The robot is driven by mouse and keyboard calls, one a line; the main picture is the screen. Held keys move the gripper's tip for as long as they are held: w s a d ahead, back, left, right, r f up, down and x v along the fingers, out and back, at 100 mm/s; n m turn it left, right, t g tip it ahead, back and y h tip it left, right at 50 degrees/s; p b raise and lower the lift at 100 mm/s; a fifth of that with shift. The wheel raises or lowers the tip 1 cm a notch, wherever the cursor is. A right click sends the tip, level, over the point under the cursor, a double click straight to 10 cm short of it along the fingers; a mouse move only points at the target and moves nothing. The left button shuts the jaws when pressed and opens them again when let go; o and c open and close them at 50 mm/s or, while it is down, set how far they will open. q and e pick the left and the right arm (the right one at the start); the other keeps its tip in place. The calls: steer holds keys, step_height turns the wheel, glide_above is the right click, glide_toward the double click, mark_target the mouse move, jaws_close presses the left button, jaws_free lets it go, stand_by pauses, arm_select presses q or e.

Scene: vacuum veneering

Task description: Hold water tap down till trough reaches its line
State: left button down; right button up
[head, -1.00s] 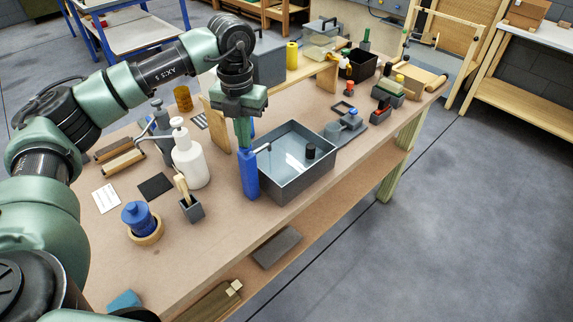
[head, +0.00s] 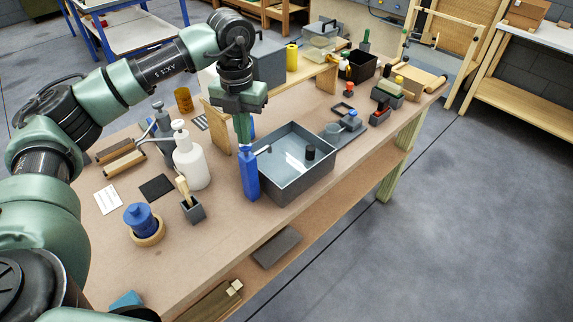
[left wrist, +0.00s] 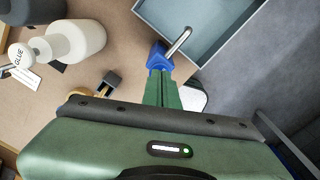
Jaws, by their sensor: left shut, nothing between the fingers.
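The blue water tap (head: 249,178) stands upright against the left end of the grey trough (head: 297,187), its metal spout reaching over the rim. Pale water with a bright reflection shows in the trough, and a dark cylinder (head: 310,152) stands in it. I cannot make out a fill line. My left gripper (head: 244,146) is shut and empty, pointing down with its fingertips at the top of the tap. In the left wrist view the green fingers (left wrist: 163,85) meet the blue tap (left wrist: 158,56), beside the spout. My right gripper is not in view.
A white glue bottle (head: 189,165) and a small grey pot with a brush (head: 193,211) stand left of the tap. A blue-topped jar (head: 140,219) sits nearer the front. A grey block with a blue knob (head: 350,121) is right of the trough.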

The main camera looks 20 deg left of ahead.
arm_select(q)
step_height(320, 180, up, 7)
steer(key=p, duration=0.4)
steer(key=shift+f, duration=0.2)
stand_by(0.6)
